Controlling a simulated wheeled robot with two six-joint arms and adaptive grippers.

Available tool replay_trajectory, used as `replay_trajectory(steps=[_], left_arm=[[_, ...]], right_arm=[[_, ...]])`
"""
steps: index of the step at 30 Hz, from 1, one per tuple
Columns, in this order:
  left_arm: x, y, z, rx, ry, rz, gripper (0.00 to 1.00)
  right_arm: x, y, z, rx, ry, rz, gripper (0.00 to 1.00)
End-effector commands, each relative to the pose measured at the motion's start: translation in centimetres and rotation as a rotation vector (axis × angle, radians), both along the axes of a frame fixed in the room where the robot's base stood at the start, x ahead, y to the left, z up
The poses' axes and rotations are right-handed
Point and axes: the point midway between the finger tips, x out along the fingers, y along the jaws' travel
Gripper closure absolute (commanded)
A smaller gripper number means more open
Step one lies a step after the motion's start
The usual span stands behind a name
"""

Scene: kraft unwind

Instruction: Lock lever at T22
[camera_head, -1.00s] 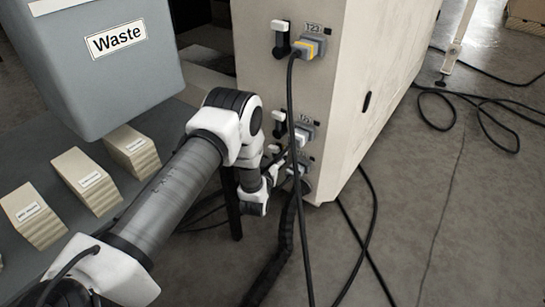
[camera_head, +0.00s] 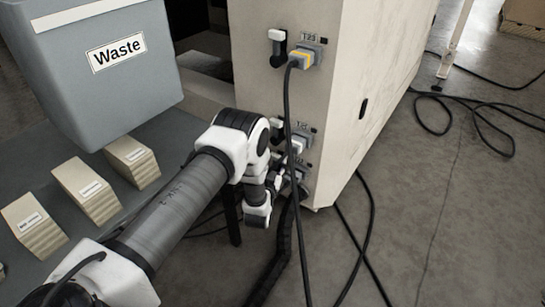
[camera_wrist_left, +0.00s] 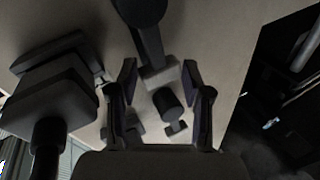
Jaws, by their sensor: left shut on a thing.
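The pale cabinet (camera_head: 290,15) carries a column of sockets, each with a lever beside it. The top socket is labelled T23, with its white-handled lever (camera_head: 277,48) to the left. The middle label is too small to read surely. My left gripper (camera_head: 285,181) is at the lowest socket (camera_head: 300,175), mostly hidden by my own arm and a cable. In the left wrist view a dark lever with a paler grey handle (camera_wrist_left: 160,76) lies between the fingers of my left gripper (camera_wrist_left: 160,82), which is shut on it. My right gripper is not in view.
A yellow-banded plug (camera_head: 299,60) sits in the top socket; its black cable (camera_head: 287,110) hangs in front of the lower sockets. A grey Waste bin (camera_head: 100,60) and beige stacks (camera_head: 88,187) stand left. Bare floor (camera_head: 440,220) and loose cables lie right.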

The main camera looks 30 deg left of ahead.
Motion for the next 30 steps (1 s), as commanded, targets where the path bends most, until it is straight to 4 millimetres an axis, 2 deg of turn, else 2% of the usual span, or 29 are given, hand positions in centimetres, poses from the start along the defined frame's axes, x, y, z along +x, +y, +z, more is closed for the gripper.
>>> replay_trajectory(steps=[4, 5, 6, 17, 20, 23, 24, 30], left_arm=[[0.0, 0.0, 0.0, 0.001, 0.001, -0.001, 1.00], [0.0, 0.0, 0.0, 0.001, 0.001, -0.001, 0.41], [0.0, 0.0, 0.0, 0.000, 0.000, -0.001, 0.30], [0.0, 0.2, -0.1, -0.023, 0.003, 0.000, 0.30], [0.1, 0.9, -0.2, -0.107, 0.007, 0.002, 0.30], [0.2, 2.0, -0.5, -0.268, 0.019, 0.003, 0.30], [-0.8, 1.5, 0.3, -0.273, 0.026, 0.000, 0.30], [-5.5, -0.1, 0.5, -0.272, 0.028, 0.000, 0.30]], right_arm=[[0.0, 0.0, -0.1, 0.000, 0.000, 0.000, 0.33], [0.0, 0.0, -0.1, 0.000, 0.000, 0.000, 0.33], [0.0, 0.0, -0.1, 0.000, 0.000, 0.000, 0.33], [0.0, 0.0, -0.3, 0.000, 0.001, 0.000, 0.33], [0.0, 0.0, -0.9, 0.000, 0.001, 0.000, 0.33], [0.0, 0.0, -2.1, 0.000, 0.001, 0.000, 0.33], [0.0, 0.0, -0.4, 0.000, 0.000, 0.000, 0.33], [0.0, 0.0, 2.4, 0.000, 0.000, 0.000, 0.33]])
